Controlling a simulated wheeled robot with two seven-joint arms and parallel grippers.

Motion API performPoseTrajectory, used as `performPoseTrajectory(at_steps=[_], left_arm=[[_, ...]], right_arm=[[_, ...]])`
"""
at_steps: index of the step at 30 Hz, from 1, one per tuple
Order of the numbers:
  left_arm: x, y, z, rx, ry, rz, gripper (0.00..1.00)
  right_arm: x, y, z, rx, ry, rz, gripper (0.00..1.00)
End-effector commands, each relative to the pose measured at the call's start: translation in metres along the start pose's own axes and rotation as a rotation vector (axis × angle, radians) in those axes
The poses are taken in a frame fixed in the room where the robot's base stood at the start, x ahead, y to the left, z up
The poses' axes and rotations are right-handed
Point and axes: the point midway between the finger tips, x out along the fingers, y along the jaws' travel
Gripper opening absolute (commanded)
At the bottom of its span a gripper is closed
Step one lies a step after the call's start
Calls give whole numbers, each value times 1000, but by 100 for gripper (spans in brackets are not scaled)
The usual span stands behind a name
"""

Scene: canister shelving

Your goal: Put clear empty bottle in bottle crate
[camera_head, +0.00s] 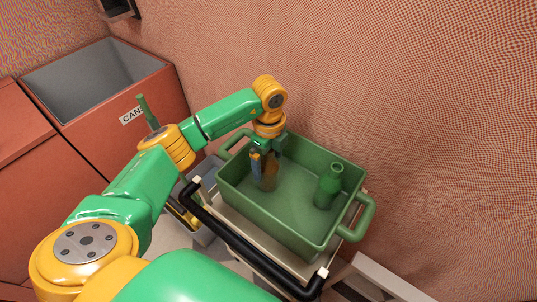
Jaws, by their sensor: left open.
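The green bottle crate (231,207) has a handle at each end. My left gripper (264,163) points down into its left part and is open. A brownish, bottle-like thing (269,182) stands upright just below and between the fingers, inside the crate. Its top is hidden by the gripper, and I cannot tell whether it is the clear bottle or whether the fingers touch it. A green bottle (328,187) stands upright in the right part of the crate, apart from the gripper. My right gripper does not show.
The crate rests on a pale cart with a black handle bar (238,240) in front. A grey bin (204,170) sits to its left, partly behind my arm. An open red bin marked CANS (174,90) stands at upper left. A brick-coloured wall is close behind the crate.

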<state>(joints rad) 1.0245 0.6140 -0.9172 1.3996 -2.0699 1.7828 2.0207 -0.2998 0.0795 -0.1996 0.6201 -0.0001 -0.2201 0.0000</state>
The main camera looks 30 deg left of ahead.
Motion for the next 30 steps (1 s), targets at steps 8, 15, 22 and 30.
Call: performPoseTrajectory(at_steps=[8,15,22,30], left_arm=[[-59,-1,0,1,0,-6,100],[-112,-1,0,0,-2,-4,100],[-122,0,0,0,1,0,100],[-121,0,0,0,1,0,100]], right_arm=[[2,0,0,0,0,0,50],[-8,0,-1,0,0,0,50],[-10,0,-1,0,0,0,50],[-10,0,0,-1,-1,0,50]])
